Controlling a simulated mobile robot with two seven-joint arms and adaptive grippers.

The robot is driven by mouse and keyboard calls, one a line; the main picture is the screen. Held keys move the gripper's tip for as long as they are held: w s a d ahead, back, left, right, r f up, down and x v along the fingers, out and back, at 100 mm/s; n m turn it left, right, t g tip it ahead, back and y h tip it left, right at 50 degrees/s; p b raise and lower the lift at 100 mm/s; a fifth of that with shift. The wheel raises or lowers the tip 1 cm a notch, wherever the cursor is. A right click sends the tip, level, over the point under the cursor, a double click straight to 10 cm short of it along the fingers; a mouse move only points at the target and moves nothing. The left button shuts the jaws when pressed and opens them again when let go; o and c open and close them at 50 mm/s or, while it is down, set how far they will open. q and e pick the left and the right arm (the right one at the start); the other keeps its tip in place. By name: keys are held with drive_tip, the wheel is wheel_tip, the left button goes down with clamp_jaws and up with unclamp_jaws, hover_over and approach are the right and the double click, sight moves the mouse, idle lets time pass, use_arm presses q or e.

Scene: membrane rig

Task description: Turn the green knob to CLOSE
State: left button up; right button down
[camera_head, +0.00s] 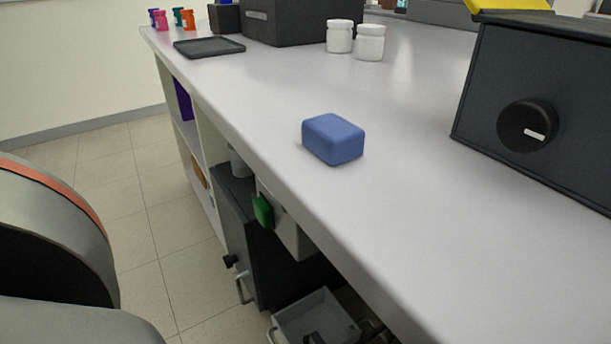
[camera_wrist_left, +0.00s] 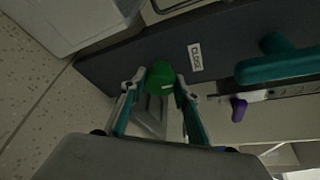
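The green knob (camera_wrist_left: 158,76) shows in the left wrist view on a dark panel, with a small white mark on it. A white label reading CLOSE (camera_wrist_left: 195,57) is on the panel to its right. My left gripper (camera_wrist_left: 161,84) is open, with one teal-and-grey finger on each side of the knob. I cannot tell whether the fingertips touch it. In the head view a green part (camera_head: 263,211), seemingly this knob, shows below the bench edge. My left gripper is not visible there, and my right gripper is in neither view.
A teal handle (camera_wrist_left: 275,66) and a purple knob (camera_wrist_left: 238,108) are right of the green knob. On the bench (camera_head: 420,190) stand a blue block (camera_head: 334,139), two white jars (camera_head: 370,43) and a dark box with a black dial (camera_head: 527,126). A grey tray (camera_head: 315,322) is below.

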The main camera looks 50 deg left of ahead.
use_arm(q)
drive_tip(key=o, duration=0.4)
drive_tip(key=shift+w+r, duration=0.1)
drive_tip(key=shift+w, duration=0.1)
drive_tip(key=shift+s, duration=0.15)
drive_tip(key=v, duration=1.1)
drive_tip(key=shift+s+a, duration=0.15)
drive_tip(key=shift+s, duration=0.25)
drive_tip(key=shift+w+r, duration=0.1)
